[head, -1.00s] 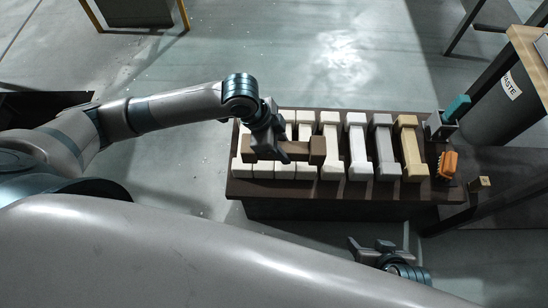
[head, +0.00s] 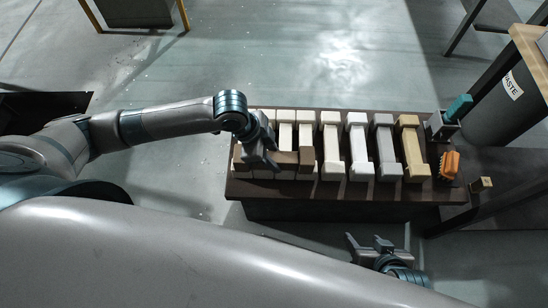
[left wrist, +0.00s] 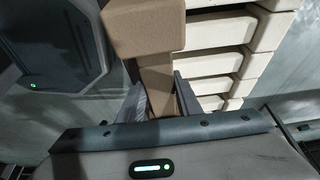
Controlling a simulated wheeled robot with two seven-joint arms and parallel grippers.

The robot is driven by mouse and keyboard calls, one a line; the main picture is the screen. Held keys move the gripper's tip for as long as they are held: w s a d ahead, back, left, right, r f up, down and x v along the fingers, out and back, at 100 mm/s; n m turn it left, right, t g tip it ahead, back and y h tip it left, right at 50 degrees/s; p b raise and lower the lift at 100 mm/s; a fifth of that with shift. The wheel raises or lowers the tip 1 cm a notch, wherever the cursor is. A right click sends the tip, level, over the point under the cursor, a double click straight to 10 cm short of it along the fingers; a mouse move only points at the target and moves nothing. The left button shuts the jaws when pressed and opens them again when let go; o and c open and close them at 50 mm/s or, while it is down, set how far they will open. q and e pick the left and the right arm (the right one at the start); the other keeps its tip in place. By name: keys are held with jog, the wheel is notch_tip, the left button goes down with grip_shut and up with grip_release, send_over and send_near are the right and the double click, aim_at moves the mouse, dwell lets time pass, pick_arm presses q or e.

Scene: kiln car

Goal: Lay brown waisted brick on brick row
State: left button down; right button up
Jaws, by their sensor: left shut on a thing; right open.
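The brown waisted brick (head: 305,158) lies crosswise over the near ends of the pale bricks at the left of the row. My left gripper (head: 268,160) is shut on its narrow middle. The left wrist view shows the brown brick (left wrist: 145,28) between the two fingers (left wrist: 160,97), with pale bricks beside and behind it. I cannot tell whether the brown brick touches the bricks below. The brick row (head: 330,148) has several pale bricks, then a grey one (head: 384,150) and a tan one (head: 411,152) at the right. My right gripper (head: 368,243) is open and empty, in front of the car.
The dark kiln car deck (head: 330,193) carries the row. At its right end are a grey holder (head: 436,128) with a teal item (head: 458,107), and an orange brush (head: 449,165). A waste bin (head: 500,105) and dark posts stand beyond. Floor behind the car is clear.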

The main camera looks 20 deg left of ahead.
pick_arm(q)
jog(key=shift+f, duration=0.15)
jog(key=c, duration=1.3)
grip_release()
jog(key=shift+f, duration=0.15)
